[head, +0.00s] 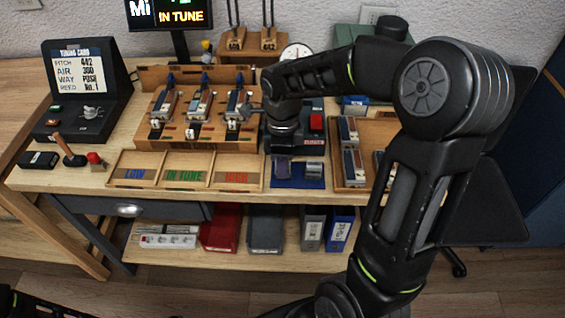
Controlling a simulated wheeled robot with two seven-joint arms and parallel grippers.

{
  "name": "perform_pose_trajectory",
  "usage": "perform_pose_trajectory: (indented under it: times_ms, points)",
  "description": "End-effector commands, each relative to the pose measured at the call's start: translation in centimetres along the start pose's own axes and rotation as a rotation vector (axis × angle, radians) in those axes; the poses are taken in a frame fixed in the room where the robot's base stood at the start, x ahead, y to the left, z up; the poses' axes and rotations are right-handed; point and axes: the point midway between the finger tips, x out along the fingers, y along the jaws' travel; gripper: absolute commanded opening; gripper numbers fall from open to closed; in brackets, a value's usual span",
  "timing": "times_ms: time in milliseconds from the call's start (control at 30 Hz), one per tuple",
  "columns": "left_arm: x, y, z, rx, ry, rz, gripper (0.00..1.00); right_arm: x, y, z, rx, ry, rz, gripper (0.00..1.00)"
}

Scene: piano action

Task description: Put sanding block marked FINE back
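I cannot read the word FINE on anything in the head view. My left gripper is out of view.
Wooden trays marked LOW, IN TUNE (185,184) and HIGH line the front edge. The wooden stand (180,133) holds the metal pieces. A wooden box (341,184) of similar pieces is partly behind my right arm. A black tuning-card console (82,90) stands left.

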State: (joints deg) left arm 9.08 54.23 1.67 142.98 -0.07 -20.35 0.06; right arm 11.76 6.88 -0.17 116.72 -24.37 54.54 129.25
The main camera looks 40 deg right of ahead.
Motion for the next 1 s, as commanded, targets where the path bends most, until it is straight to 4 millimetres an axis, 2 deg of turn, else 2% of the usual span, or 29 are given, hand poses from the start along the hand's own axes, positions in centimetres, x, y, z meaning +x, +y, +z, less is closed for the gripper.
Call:
perform_pose_trajectory:
  times_ms: [200,433,600,767,1000]
  points:
    - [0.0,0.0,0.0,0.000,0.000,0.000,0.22,0.0,0.1,0.0,0.000,0.001,0.003,0.45]
    - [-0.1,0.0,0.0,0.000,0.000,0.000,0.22,0.0,0.1,0.0,0.000,0.001,0.002,0.45]
    - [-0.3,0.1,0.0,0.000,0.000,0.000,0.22,-0.8,0.0,0.0,0.000,0.000,-0.001,0.45]
    - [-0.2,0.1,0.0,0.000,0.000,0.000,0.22,-3.2,-0.1,0.0,0.001,-0.001,-0.003,0.45]
    - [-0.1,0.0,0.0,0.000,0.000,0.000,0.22,-8.3,-0.1,0.1,0.000,-0.001,-0.003,0.45]
